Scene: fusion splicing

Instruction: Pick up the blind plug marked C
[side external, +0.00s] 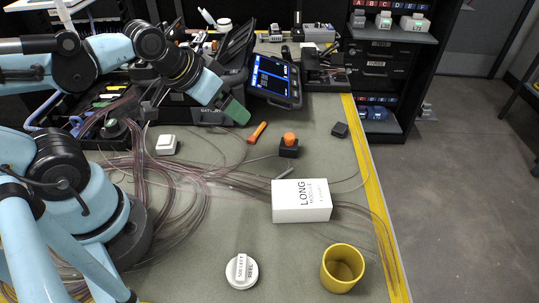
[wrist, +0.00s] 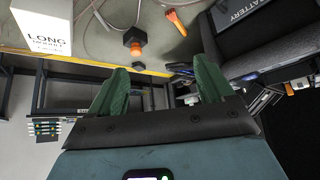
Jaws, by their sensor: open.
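No blind plug with a readable C can be made out in either view. A black block with an orange top (side external: 289,146) stands on the mat. It also shows in the wrist view (wrist: 135,38); I cannot read any letter on it. A small dark block (side external: 339,129) lies near the mat's right edge. My gripper (side external: 236,112) has green fingers and hangs above the mat, left of these blocks and in front of the splicer screen. In the wrist view the gripper (wrist: 160,85) has its fingers wide apart, with nothing between them.
A white box marked LONG (side external: 301,201), a yellow cup (side external: 342,268), a round white labelled piece (side external: 241,271) and an orange tool (side external: 257,132) lie around the mat. Loose fibres cross its left and middle. A shelf with lettered labels (side external: 390,25) stands at the back right.

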